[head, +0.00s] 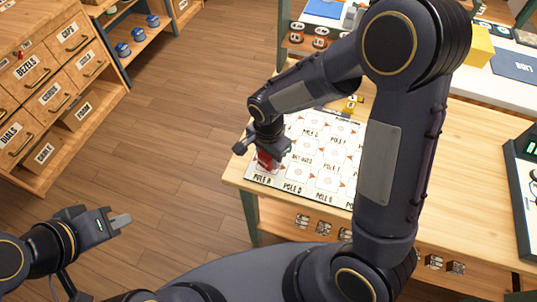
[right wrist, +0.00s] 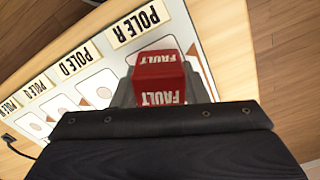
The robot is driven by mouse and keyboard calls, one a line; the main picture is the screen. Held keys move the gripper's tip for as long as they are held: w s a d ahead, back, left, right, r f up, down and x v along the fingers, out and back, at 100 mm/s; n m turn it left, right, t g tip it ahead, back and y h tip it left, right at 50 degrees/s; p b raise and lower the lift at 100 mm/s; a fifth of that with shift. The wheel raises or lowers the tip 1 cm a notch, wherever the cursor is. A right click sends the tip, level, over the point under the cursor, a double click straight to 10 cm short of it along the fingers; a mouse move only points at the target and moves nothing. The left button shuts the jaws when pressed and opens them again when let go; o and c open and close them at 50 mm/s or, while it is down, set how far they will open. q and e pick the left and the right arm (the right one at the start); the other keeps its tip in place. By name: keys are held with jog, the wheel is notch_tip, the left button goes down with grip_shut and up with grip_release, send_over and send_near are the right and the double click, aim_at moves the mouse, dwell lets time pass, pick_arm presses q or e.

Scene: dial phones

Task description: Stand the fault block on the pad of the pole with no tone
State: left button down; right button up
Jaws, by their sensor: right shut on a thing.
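The red fault block (head: 265,160) is at the near-left corner of the white pole board (head: 262,178). My right gripper (head: 268,148) is shut on the block from above. In the right wrist view the block (right wrist: 160,78), lettered FAULT, sits between the fingers, over the card behind a label that seems to read POLE R (right wrist: 136,26). I cannot tell whether it touches the board. It hides much of that card's pad. My left gripper (head: 121,222) is over the floor at the left, far from the board; its finger gap is unclear.
The board lies on a wooden table (head: 470,150), its other cards partly behind my right arm. Drawers (head: 45,80) stand at the left. A dark console (head: 525,190) is at the right.

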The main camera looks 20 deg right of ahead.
jog(key=shift+f, duration=0.25)
jog(key=o, duration=1)
jog(key=shift+r, duration=0.1)
notch_tip(320, 180, up, 12)
jog(key=shift+r+p, duration=0.25)
jog(key=shift+p, duration=0.15)
jog(key=s+d+r+n+t+y, duration=0.1)
jog(key=s+d+n+t, duration=0.1)
jog(key=s, duration=0.3)
jog(key=s+d+r+n+t+y, duration=0.1)
jog(key=s+d+r+n+t, duration=0.1)
jog(key=s+d+n, duration=0.2)
jog(key=s+d+r+n+t+y, duration=0.1)
jog(key=s+d+n, duration=0.2)
jog(key=s, duration=0.4)
jog(key=shift+s+d+r+n+t+y, duration=0.1)
jog(key=shift+s+r+n+t+y, duration=0.05)
jog(key=shift+r+n+t+y, duration=0.2)
